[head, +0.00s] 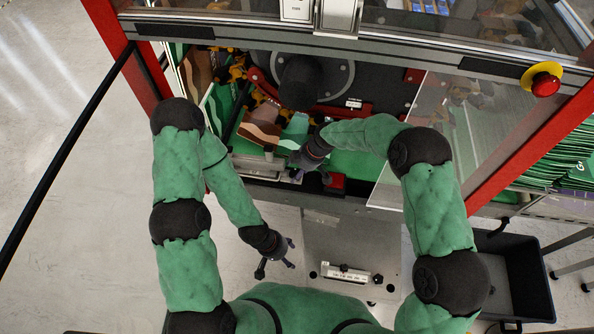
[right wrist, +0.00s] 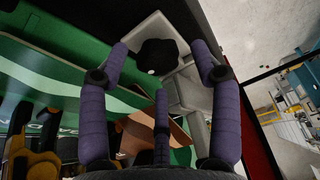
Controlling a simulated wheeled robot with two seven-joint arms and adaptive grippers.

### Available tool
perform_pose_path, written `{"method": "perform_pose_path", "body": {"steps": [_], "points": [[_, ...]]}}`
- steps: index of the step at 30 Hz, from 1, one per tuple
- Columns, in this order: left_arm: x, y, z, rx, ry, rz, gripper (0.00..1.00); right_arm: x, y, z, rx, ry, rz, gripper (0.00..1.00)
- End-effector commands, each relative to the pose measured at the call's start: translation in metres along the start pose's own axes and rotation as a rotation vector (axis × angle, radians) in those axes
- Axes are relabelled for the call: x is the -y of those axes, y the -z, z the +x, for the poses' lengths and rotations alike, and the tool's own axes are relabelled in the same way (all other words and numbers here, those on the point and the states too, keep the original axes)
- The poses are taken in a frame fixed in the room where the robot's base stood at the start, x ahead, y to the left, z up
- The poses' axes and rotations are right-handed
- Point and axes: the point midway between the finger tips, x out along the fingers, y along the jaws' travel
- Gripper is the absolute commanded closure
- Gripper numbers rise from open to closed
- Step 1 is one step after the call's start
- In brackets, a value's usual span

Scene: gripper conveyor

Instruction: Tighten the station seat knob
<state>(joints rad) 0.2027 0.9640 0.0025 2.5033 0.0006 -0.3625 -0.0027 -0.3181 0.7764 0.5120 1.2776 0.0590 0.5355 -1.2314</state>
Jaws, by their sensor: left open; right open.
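The black round knob (right wrist: 158,57) sits on a pale grey seat bracket (right wrist: 146,30) in the right wrist view. My right gripper (right wrist: 160,72) is open, its purple fingers spread to the left, right and below the knob. No finger clearly touches it, and the remaining gap cannot be judged. In the head view my right gripper (head: 300,167) points down at the station's front edge and mostly hides the knob. My left gripper (head: 279,260) is open and empty, low over the floor left of the grey plate.
Brown and green packs (head: 262,125) lie inside the station behind the right gripper. A red block (head: 336,182) is just right of it. A clear panel (head: 425,130) stands near my right forearm. A white block (head: 345,273) lies on the grey plate. A black bin (head: 520,270) is at right.

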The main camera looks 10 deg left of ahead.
Motion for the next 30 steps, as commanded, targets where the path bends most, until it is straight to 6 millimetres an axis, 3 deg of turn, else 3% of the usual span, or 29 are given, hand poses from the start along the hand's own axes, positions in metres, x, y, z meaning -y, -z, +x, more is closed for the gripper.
{"method": "perform_pose_path", "body": {"steps": [12, 18, 30], "points": [[0.0002, 0.0002, 0.0006, 0.000, 0.000, 0.000, 0.36, -0.0002, 0.0002, 0.0068, 0.000, -0.001, 0.000, 0.39], [0.0002, 0.0002, 0.0006, 0.000, 0.000, 0.000, 0.36, 0.0001, 0.0004, 0.0069, 0.000, 0.000, 0.001, 0.90], [0.0006, 0.0002, 0.0017, 0.000, 0.000, 0.000, 0.36, 0.0019, 0.0015, 0.0071, 0.001, -0.035, 0.088, 0.90]]}}
